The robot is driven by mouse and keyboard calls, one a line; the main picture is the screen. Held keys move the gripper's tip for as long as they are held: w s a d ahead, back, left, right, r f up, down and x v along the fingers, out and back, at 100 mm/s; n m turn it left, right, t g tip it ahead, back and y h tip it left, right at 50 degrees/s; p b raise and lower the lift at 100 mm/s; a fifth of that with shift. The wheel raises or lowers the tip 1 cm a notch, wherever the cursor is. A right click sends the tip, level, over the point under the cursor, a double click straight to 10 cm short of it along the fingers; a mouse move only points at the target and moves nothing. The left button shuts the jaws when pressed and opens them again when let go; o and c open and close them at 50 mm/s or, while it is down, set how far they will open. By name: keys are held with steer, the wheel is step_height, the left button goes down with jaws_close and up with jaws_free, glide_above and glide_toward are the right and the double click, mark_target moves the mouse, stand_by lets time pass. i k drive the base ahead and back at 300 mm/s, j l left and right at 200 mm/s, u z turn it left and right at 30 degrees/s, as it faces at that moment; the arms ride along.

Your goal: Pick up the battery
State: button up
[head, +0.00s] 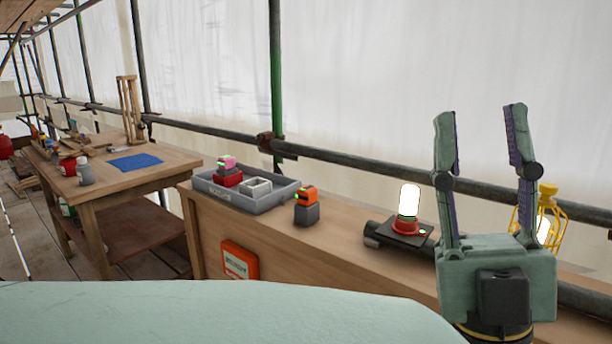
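Two battery-like blocks show in the head view, and I cannot tell for sure which is the battery. One is a dark grey block with an orange top (307,205), upright on the wooden bench (345,259) just right of a grey tray. The other has a pink top (227,163) and sits in a red holder (228,179) inside the grey tray (243,205). My gripper (481,115) is at the right, pointing up with its two fingers wide apart. It is open and empty, well to the right of both blocks.
An empty light-grey holder (256,187) is in the tray. A lit lamp (409,205) on a dark base stands between the orange-topped block and my gripper. A yellow caged lamp (549,215) is behind my gripper. A scaffold pipe (365,165) runs behind the bench.

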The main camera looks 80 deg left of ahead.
mark_target(227, 167)
steer(key=u, duration=2.55)
